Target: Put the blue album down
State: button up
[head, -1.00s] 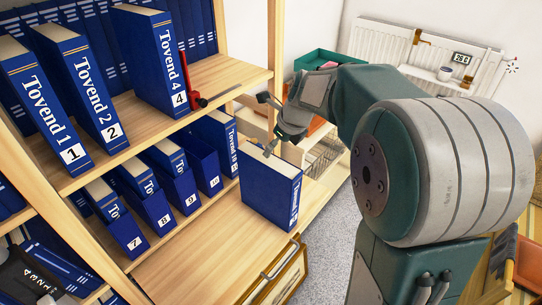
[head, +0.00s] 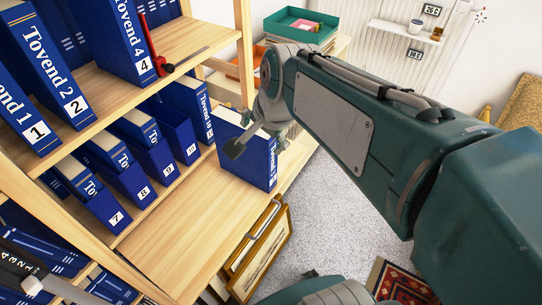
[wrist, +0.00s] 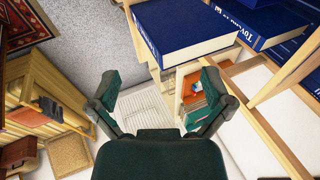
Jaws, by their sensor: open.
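The blue album (head: 262,160) stands upright on the wooden ledge in front of the shelf, its spine facing right and partly hidden behind my gripper. In the wrist view the blue album (wrist: 185,28) shows at the top, beyond the fingers and apart from them. My gripper (head: 255,143) is open and empty, in front of the album in the head view; whether it touches there cannot be told. In the wrist view my gripper's two fingers (wrist: 158,85) are spread wide with nothing between them.
Numbered blue volumes (head: 130,165) stand in slipcases on the lower shelf, and more (head: 45,65) stand above. A red clamp (head: 150,50) sits on the upper shelf edge. A framed print (head: 262,255) leans below the ledge. The ledge's front left (head: 185,230) is bare. A green tray (head: 300,24) is behind.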

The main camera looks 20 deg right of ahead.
jog(key=s+f+n+h, duration=0.1)
jog(key=s+n, duration=0.8)
jog(key=n, duration=0.2)
jog(key=shift+s+a+f+n+t, duration=0.15)
jog(key=shift+s+f+n+t, duration=0.15)
jog(key=shift+n+t, duration=0.1)
dwell(0.6)
